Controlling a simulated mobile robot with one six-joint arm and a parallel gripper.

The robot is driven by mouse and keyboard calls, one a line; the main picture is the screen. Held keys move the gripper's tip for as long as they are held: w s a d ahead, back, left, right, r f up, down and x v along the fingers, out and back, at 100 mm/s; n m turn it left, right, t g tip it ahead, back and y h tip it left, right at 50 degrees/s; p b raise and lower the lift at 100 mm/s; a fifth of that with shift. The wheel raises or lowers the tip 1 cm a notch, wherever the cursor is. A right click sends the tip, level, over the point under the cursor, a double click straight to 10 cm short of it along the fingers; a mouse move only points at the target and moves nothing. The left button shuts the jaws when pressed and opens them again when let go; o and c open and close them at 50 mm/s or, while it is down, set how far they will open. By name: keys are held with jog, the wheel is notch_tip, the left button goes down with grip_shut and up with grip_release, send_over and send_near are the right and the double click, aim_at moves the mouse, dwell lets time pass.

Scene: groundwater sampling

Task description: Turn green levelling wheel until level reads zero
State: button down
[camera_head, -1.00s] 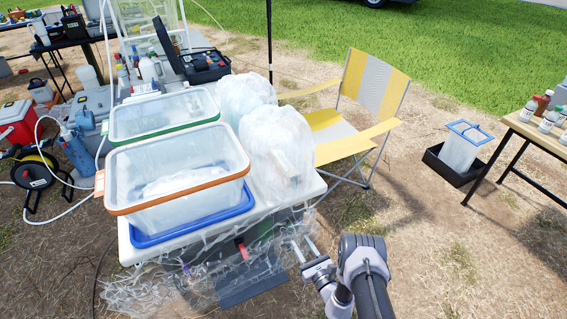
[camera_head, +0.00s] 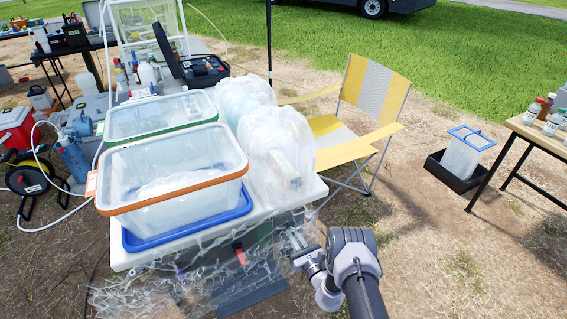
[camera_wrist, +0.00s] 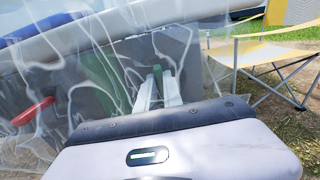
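My gripper (camera_head: 297,240) is low at the table's front right, close to the clear plastic sheeting. In the wrist view its two pale fingers (camera_wrist: 159,88) reach forward with a narrow gap between them. A small upright green piece (camera_wrist: 157,72) shows at the fingertips; it may be part of the green levelling wheel, but I cannot tell whether the fingers touch it. A larger green patch (camera_wrist: 186,78) lies behind the plastic. No level reading is visible in either view.
Clear plastic sheeting (camera_head: 150,290) drapes under the white table (camera_head: 120,258), which carries tubs and bagged items. A red handle (camera_head: 240,254) shows beneath; it also shows at left in the wrist view (camera_wrist: 33,112). A yellow-striped folding chair (camera_head: 372,95) stands right, with open ground before it.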

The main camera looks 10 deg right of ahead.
jog(key=n, duration=0.6)
jog(key=f+n, duration=0.1)
jog(key=n, duration=0.5)
jog(key=a+n, duration=0.1)
jog(key=n, duration=0.5)
jog(key=shift+s+f+p, duration=0.25)
jog(key=shift+p, duration=0.1)
jog(key=n, duration=0.6)
jog(key=shift+f, duration=0.3)
jog(key=c, duration=1.4)
grip_release()
jog(key=shift+r, duration=0.1)
